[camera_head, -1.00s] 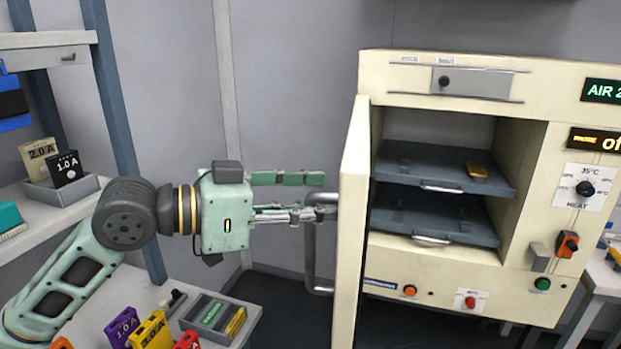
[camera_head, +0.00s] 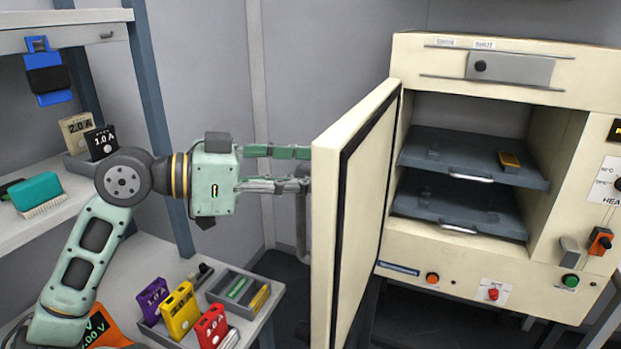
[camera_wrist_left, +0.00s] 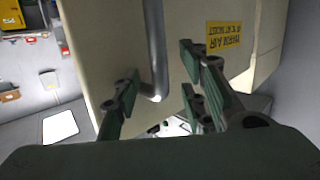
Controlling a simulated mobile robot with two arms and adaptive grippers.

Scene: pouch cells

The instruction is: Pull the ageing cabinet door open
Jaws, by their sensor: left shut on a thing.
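The ageing cabinet (camera_head: 515,265) stands at the right in the head view. Its cream door (camera_head: 365,200) is hinged at the cabinet's left side and stands open. Its inner face with a dark seal shows. My left gripper (camera_head: 307,170) is at the outer side of the door, shut on the metal bar handle (camera_head: 302,215). The door hides part of the fingertips and handle there. In the left wrist view the handle (camera_wrist_left: 154,45) runs between the fingers (camera_wrist_left: 160,82), beside a yellow label on the door. My right gripper is not in view.
Inside the cabinet are two grey shelf trays (camera_head: 470,157), the upper with a yellow pouch cell (camera_head: 509,160). A bench (camera_head: 262,318) at lower left holds coloured blocks and a small bin. A shelf unit (camera_head: 160,100) stands at the left.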

